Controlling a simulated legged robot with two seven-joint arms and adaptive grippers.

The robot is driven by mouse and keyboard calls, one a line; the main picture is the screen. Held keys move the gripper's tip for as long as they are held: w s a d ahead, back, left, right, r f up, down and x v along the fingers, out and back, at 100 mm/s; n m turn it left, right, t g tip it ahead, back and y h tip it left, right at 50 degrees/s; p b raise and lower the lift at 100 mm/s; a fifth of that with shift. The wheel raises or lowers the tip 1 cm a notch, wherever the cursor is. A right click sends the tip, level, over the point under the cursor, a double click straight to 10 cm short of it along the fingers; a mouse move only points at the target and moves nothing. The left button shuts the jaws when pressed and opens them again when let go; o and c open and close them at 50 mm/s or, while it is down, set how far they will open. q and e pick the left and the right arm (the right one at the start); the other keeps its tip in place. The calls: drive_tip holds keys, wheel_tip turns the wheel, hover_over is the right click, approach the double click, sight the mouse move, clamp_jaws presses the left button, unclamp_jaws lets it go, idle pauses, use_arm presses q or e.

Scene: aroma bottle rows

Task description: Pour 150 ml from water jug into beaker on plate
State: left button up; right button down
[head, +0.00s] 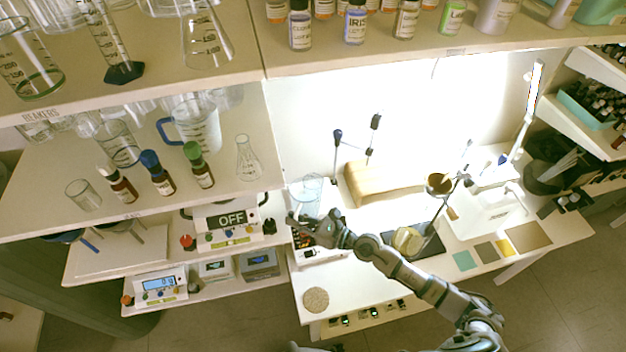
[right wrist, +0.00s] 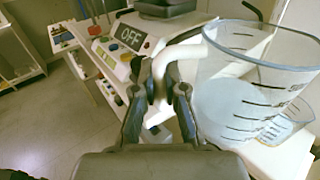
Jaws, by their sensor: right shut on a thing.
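My right gripper (head: 300,220) is at the left end of the white bench, with its arm reaching in from the lower right. In the right wrist view, the right gripper (right wrist: 160,90) is shut on the white handle of a clear graduated jug (right wrist: 240,95). The jug has dark marks and pale bluish contents. A second clear marked vessel (right wrist: 287,128) shows low beside and partly behind the jug; I cannot tell whether it is the beaker or what it stands on. In the head view, clear bluish glassware (head: 308,187) shows just above the gripper. My left gripper is not in view.
A device reading OFF (head: 231,218) stands on the shelf left of the gripper. The shelf above holds a blue-handled jug (head: 195,125) and capped bottles (head: 160,175). A wooden block (head: 385,183) stands right of the gripper. The bench front (head: 365,285) has bare room.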

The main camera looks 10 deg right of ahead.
drive_tip(key=shift+s+a+r+n, duration=0.1)
drive_tip(key=shift+s+r+n, duration=0.15)
drive_tip(key=shift+r+n, duration=0.25)
drive_tip(key=s+a+r+p, duration=0.2)
drive_tip(key=s+r+p, duration=0.2)
drive_tip(key=r, duration=0.1)
drive_tip(key=shift+s+p, duration=0.3)
drive_tip(key=shift+p, duration=0.1)
idle(0.4)
